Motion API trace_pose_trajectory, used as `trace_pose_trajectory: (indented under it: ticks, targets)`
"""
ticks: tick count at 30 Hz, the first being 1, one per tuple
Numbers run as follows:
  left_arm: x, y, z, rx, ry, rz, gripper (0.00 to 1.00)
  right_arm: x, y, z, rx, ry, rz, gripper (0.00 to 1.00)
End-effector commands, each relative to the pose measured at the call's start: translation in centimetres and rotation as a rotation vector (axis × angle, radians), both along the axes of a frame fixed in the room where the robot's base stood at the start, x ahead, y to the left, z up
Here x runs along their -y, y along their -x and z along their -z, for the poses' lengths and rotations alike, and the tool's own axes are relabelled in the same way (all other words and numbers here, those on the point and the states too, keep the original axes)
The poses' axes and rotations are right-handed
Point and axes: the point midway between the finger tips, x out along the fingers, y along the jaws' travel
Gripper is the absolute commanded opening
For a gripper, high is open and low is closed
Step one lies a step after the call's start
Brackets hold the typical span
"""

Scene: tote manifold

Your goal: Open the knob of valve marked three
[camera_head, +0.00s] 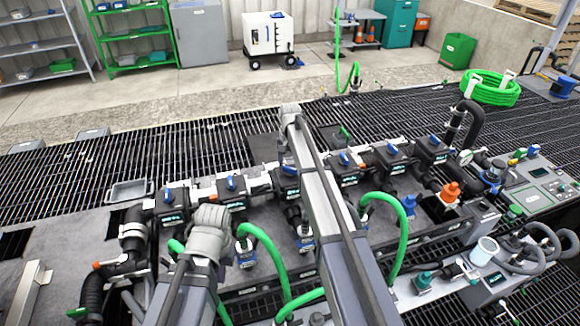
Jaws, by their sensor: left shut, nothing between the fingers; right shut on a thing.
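A row of black valves runs across the manifold, each with a blue knob on top and a label too small to read. My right arm reaches up the middle and bends down at its top end. My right gripper (288,159), partly hidden by the arm, is at the third valve from the left and shut on its blue knob (290,171). The first valve's blue knob (167,194) and the second valve's blue knob (231,183) stand free to its left. My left arm rises at lower left, in front of the second valve; its gripper fingers are hidden.
More valves (391,151) continue right of my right arm. Green hoses (262,250) loop below the row, close to both arms. An orange fitting (450,191), a gauge and a control panel (540,180) are at right. A metal tray (130,190) lies at left. Open grating lies behind.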

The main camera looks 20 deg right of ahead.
Motion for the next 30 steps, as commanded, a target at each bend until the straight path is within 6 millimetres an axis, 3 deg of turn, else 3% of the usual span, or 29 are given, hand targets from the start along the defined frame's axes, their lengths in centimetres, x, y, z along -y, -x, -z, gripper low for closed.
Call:
trace_pose_trajectory:
  ticks: [15, 30]
  targets:
    - [0.00, 0.00, 0.00, 0.000, 0.000, 0.000, 0.00, 0.01, 0.01, 0.00, 0.000, 0.000, -0.457, 0.17]
    - [0.00, 0.00, 0.00, 0.000, 0.000, 0.000, 0.00, 0.00, 0.01, 0.00, 0.000, 0.000, -0.684, 0.17]
